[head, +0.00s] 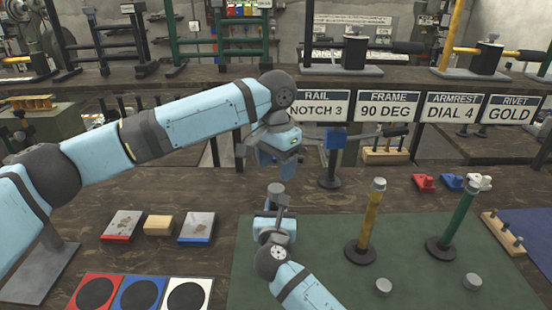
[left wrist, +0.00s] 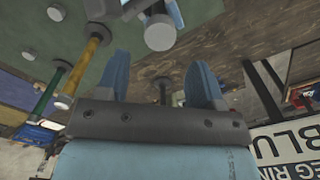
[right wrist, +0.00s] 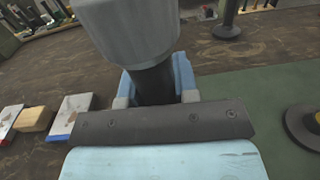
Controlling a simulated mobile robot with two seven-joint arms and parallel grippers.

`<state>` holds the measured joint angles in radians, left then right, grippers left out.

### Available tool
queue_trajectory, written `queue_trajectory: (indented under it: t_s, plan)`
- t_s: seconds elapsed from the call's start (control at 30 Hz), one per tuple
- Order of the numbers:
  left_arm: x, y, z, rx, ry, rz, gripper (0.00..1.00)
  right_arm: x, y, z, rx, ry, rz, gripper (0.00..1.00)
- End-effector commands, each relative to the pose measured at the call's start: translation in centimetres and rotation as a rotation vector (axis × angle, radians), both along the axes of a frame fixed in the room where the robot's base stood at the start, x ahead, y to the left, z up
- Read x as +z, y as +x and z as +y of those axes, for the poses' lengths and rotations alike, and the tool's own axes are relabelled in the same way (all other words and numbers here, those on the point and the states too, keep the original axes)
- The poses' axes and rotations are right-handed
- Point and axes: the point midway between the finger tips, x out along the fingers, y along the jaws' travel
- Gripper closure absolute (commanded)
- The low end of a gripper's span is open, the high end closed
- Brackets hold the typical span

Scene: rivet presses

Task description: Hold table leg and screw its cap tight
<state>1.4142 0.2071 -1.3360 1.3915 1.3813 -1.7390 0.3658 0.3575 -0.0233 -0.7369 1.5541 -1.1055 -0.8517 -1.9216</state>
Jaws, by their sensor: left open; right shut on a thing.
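My right gripper (head: 272,212) is shut around a dark upright table leg (right wrist: 155,85) above the green mat's left part. A grey cap (right wrist: 130,30) sits on the top of this leg; how tight it is cannot be told. The cap also shows in the head view (head: 277,189). My left gripper (head: 277,160) is open and empty, pointing down just above the cap. In the left wrist view the cap (left wrist: 160,32) appears just beyond the two blue fingertips, apart from them.
A yellow leg (head: 370,225) and a green leg (head: 462,215) stand on round bases on the mat, each topped with grey. Loose grey caps (head: 383,286) lie in front. Tiles (head: 122,224) lie left. Signs (head: 321,107) hang behind.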

Motion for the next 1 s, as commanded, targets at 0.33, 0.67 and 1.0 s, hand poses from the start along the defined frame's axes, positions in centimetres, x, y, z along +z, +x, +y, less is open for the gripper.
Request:
queue_trajectory:
  t_s: [0.33,0.67,1.0]
  plan:
    - [-5.3,0.0,0.0,0.0,0.001,0.002,0.39,0.0,0.0,0.0,0.0,0.0,0.0,1.0]
    - [-6.8,0.0,0.0,-0.001,0.0,0.0,0.39,0.0,0.0,0.0,0.0,0.0,0.0,1.0]
    - [-6.7,0.0,0.0,-0.001,0.0,0.0,0.8,0.0,0.0,0.0,0.0,0.0,0.0,1.0]
